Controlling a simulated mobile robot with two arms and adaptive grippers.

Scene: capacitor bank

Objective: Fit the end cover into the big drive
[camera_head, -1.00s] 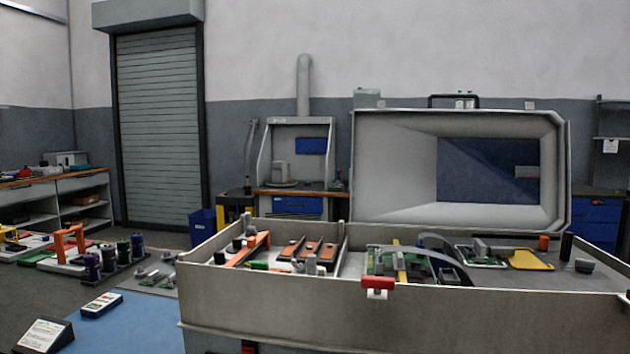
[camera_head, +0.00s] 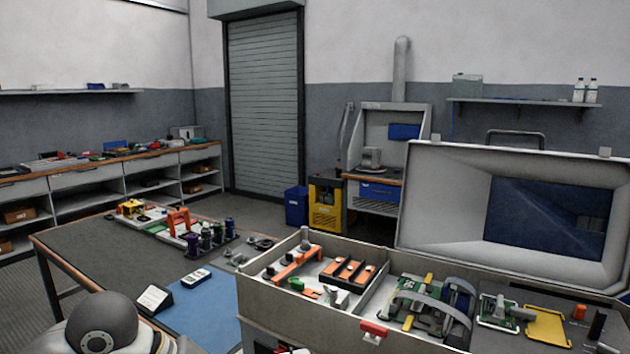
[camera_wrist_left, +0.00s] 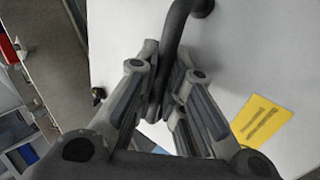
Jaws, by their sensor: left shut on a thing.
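My left gripper (camera_wrist_left: 160,95) shows in the left wrist view, its fingers shut on a dark, curved bar-like handle (camera_wrist_left: 178,28). The handle stands in front of a pale panel with a yellow label (camera_wrist_left: 260,118). In the head view only a rounded grey part of my left arm shows at the bottom left; its fingers are out of frame. My right gripper is in neither view. I cannot pick out the end cover or the big drive with certainty in these frames.
A large open case (camera_head: 290,322) with a raised lid (camera_head: 450,200) holds orange parts (camera_head: 347,271), boards and a yellow frame (camera_head: 548,328). Left of it, a table (camera_head: 85,240) carries an orange arch (camera_head: 178,220), dark cylinders (camera_head: 206,238) and a blue mat (camera_head: 205,310).

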